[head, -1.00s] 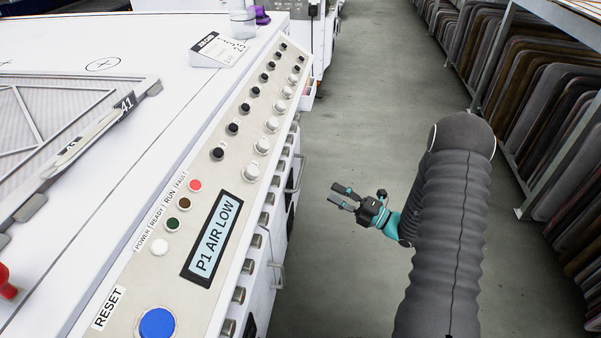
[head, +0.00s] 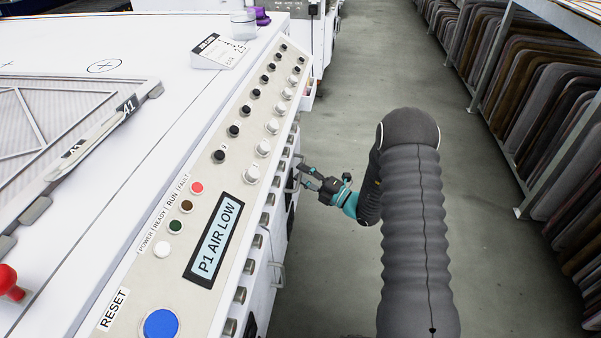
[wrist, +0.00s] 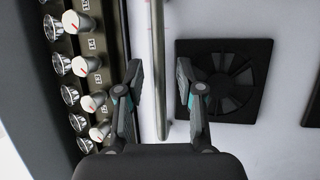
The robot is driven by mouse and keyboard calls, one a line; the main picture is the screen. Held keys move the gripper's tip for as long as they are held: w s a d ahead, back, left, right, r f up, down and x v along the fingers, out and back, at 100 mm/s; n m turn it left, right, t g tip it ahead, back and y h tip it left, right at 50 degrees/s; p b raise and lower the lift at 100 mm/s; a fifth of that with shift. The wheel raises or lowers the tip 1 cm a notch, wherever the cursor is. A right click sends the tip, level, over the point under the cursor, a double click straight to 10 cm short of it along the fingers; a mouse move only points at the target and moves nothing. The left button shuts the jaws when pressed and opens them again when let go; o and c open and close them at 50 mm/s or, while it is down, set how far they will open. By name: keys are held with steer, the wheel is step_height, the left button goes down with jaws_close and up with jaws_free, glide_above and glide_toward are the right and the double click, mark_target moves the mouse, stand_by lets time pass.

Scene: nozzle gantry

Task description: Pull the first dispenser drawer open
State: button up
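My gripper (head: 307,176) is at the side of the white machine, by a bar handle (head: 296,174) on its front face. In the wrist view my gripper (wrist: 158,75) is open, with one finger on each side of a grey metal bar handle (wrist: 158,50). The fingers look apart from the bar; how deep the bar sits between them I cannot tell. The white panel (wrist: 215,22) behind the bar carries a black fan grille (wrist: 222,80). The drawer's edges are hard to make out, and I cannot tell which drawer this handle belongs to.
A second handle (head: 279,274) sticks out nearer on the same face. A row of knobs (wrist: 85,65) runs beside the left finger. The control panel (head: 262,120) slopes above, its display (head: 213,240) reading "P1 AIR LOW". A rack of mats (head: 545,100) stands right of the open grey aisle.

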steer(key=shift+w+a+r, duration=0.1)
steer(key=shift+w+a, duration=0.2)
steer(key=shift+a, duration=0.15)
jaws_close()
